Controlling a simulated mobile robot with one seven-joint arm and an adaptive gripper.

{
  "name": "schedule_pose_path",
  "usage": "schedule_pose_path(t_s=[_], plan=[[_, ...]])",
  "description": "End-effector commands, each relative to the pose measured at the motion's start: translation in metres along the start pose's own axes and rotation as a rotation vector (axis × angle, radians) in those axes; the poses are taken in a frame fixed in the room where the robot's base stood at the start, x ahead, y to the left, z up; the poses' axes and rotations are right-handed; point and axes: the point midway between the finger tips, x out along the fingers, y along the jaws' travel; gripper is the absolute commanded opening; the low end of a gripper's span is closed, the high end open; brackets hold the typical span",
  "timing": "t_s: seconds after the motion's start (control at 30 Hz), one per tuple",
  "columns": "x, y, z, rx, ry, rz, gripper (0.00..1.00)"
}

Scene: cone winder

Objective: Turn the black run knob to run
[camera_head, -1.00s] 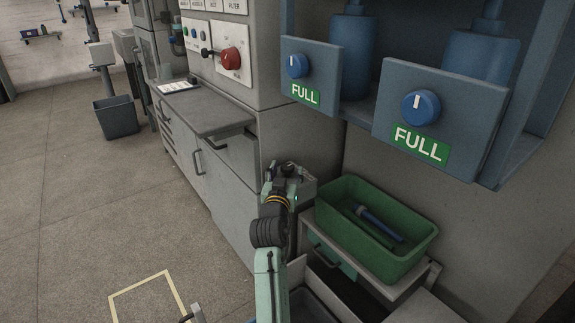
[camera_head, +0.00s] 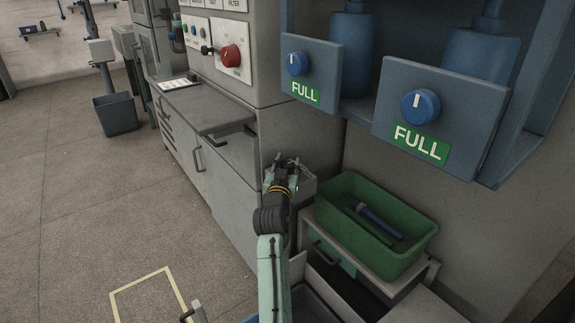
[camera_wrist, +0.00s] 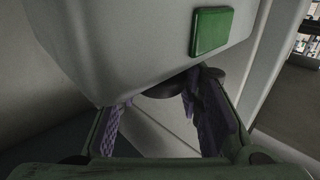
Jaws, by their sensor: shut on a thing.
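My gripper (camera_head: 285,162) reaches down to a small grey box (camera_head: 307,186) on the side of the grey machine. In the wrist view the box (camera_wrist: 130,45) fills the upper middle and carries a green square (camera_wrist: 211,31). A dark round knob (camera_wrist: 182,85) shows at the box's lower edge, between the purple-padded fingers of my gripper (camera_wrist: 160,112). The fingers are shut on this black knob. Its pointer and any marks around it are hidden, so its setting cannot be read.
A green bin (camera_head: 345,222) with a blue rod (camera_head: 378,220) stands just right of my gripper. Blue panels with blue knobs (camera_head: 421,106) hang above it. A red knob (camera_head: 231,56) is on the machine's panel. The floor (camera_head: 100,210) at left is mostly clear.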

Motion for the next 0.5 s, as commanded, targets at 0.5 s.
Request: schedule_pose_path(t_s=[0.5], plan=[[-0.0001,-0.0009,0.0021,0.000,0.002,0.022,0.05]])
